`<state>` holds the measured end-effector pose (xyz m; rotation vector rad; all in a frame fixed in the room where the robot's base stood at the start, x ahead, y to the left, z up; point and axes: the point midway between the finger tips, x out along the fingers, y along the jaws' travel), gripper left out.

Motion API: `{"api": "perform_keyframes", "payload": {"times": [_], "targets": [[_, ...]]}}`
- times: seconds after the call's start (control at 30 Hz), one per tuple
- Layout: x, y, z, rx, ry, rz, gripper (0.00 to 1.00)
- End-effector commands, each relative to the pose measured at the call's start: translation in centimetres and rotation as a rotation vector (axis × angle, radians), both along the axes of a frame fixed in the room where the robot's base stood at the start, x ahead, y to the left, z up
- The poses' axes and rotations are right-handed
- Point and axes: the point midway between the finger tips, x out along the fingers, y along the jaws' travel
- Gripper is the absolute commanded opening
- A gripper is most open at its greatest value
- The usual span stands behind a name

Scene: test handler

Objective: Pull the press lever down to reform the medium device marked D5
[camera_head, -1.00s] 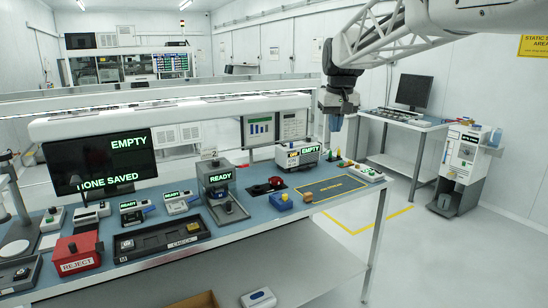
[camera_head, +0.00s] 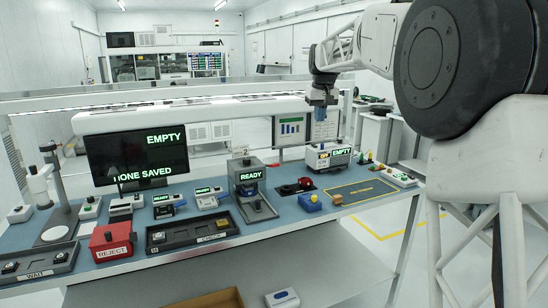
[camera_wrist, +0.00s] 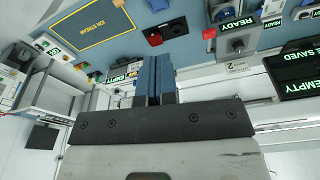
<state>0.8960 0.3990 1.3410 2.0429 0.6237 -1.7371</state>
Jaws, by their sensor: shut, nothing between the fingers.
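The grey station with a green READY sign and a number 2 plate (camera_head: 248,180) stands mid-bench and looks like the press. In the wrist view it appears at upper right (camera_wrist: 238,45), with a red knob (camera_wrist: 209,33) beside it that may be its lever end. I cannot tell the lever's exact position. No D5 marking is legible; small devices sit in the CHECK tray (camera_head: 190,238) and the WAIT tray (camera_head: 40,273). My gripper (camera_head: 322,103) is raised above the bench's back right, apart from the station. Its blue fingers (camera_wrist: 155,72) are together and empty.
A red REJECT bin (camera_head: 111,242) is at left. The bench's front right has a yellow-outlined mat (camera_head: 362,193).

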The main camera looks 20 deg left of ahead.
Motion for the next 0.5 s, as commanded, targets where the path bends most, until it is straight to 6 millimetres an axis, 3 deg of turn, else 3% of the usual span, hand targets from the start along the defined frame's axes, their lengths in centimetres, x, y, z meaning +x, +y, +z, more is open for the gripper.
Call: {"api": "perform_keyframes", "payload": {"times": [0.5], "targets": [[4.7, 9.7, -2.6, -0.004, 0.01, 0.094, 0.0]]}}
